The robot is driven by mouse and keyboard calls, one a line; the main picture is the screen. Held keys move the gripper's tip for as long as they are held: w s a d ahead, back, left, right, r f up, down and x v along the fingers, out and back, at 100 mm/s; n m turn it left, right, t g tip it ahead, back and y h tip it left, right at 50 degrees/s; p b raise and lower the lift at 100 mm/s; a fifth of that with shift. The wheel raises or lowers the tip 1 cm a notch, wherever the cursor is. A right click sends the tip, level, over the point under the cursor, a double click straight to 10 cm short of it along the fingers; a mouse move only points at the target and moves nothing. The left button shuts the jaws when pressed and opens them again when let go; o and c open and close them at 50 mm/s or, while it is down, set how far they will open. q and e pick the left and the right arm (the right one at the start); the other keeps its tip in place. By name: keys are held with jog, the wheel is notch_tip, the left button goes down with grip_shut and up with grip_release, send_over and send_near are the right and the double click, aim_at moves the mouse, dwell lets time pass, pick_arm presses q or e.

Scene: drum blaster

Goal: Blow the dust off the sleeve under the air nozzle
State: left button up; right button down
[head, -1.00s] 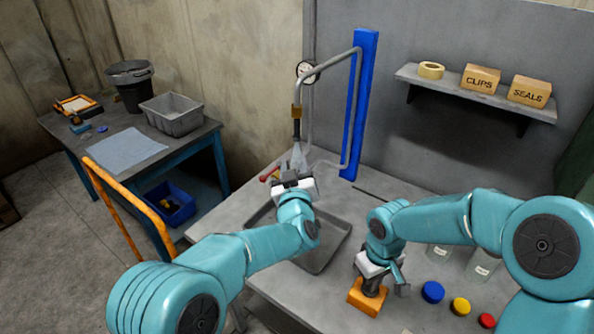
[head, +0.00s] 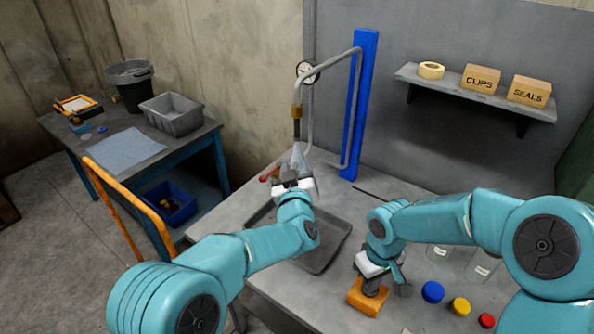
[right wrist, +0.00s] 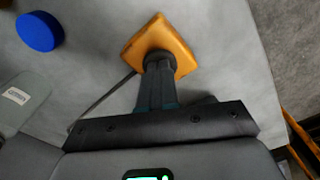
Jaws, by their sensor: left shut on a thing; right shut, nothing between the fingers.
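The air nozzle (head: 297,128) points down from the bent grey pipe, with a brass fitting above its black tip. A pale, see-through cone (head: 298,157) spreads below the tip and looks like an air jet. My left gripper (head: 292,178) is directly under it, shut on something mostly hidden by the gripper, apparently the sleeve. I cannot make out dust. My right gripper (head: 374,286) is shut and empty, pointing down with its fingertips at the top of an orange block (head: 363,300). The right wrist view shows the fingers against the orange block (right wrist: 178,40).
A grey tray (head: 333,252) lies on the bench below my left arm. Blue (head: 432,292), yellow (head: 460,307) and red (head: 487,320) caps lie right of the orange block, near clear containers (head: 481,265). A blue post (head: 359,105) stands behind the nozzle.

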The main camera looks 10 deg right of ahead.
notch_tip(320, 180, up, 7)
dwell(0.8)
